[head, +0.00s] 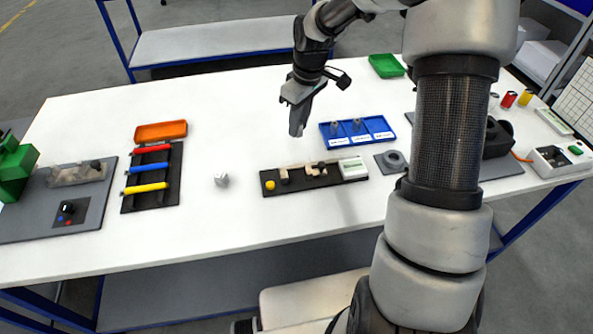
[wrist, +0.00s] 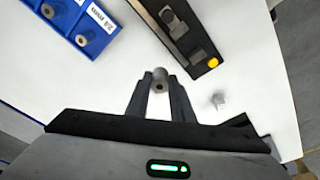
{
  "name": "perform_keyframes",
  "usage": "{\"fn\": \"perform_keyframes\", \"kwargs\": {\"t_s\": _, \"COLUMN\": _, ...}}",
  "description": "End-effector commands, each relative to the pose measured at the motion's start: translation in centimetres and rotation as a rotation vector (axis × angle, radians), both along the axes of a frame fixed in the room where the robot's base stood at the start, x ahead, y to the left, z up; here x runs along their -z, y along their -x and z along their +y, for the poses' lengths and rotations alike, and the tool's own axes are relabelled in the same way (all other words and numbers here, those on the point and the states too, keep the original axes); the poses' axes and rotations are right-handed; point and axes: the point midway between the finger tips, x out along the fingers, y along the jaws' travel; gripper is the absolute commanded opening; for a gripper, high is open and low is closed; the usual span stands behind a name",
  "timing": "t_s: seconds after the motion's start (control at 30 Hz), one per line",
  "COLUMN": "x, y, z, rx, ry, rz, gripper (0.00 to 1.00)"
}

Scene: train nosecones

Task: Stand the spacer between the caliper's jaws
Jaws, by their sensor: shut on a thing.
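My gripper (head: 297,122) hangs above the table behind the caliper, fingers pointing down. In the wrist view my gripper (wrist: 160,92) is shut on the spacer (wrist: 159,78), a small grey cylinder with a dark hole facing the camera. In the head view I cannot make out the spacer at the fingertips. The caliper (head: 322,182) is a dark base with pale jaws, a yellow knob at its left end and a white readout box at its right. The caliper (wrist: 203,66) also shows in the wrist view, apart from the held spacer.
A blue tray (head: 378,137) with labelled compartments holds grey cylinders behind the caliper. A small whitish block (head: 221,180) stands left of the caliper. An orange tray (head: 161,131) and a rack of coloured bars (head: 149,202) lie farther left. The table between is clear.

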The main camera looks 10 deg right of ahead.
Motion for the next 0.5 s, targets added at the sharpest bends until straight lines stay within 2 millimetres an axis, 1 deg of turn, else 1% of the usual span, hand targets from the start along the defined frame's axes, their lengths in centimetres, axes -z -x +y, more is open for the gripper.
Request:
{"fn": "perform_keyframes", "kwargs": {"t_s": 0.03, "x": -0.4, "y": 1.5, "z": 0.2, "rx": -0.095, "ry": 0.0, "rz": 0.003, "gripper": 0.0}}
{"fn": "perform_keyframes", "kwargs": {"t_s": 0.1, "x": -0.5, "y": 3.2, "z": 0.7, "rx": -0.224, "ry": 0.0, "rz": 0.002, "gripper": 0.0}}
{"fn": "perform_keyframes", "kwargs": {"t_s": 0.2, "x": -0.5, "y": 4.9, "z": 1.2, "rx": -0.358, "ry": 0.001, "rz": 0.001, "gripper": 0.0}}
{"fn": "perform_keyframes", "kwargs": {"t_s": 0.33, "x": 0.0, "y": 6.1, "z": 1.5, "rx": -0.449, "ry": -0.001, "rz": 0.002, "gripper": 0.0}}
{"fn": "perform_keyframes", "kwargs": {"t_s": 0.37, "x": 0.4, "y": 6.2, "z": 1.6, "rx": -0.461, "ry": -0.001, "rz": 0.003, "gripper": 0.0}}
{"fn": "perform_keyframes", "kwargs": {"t_s": 0.5, "x": 3.2, "y": 6.4, "z": 1.6, "rx": -0.471, "ry": -0.002, "rz": 0.004, "gripper": 0.0}}
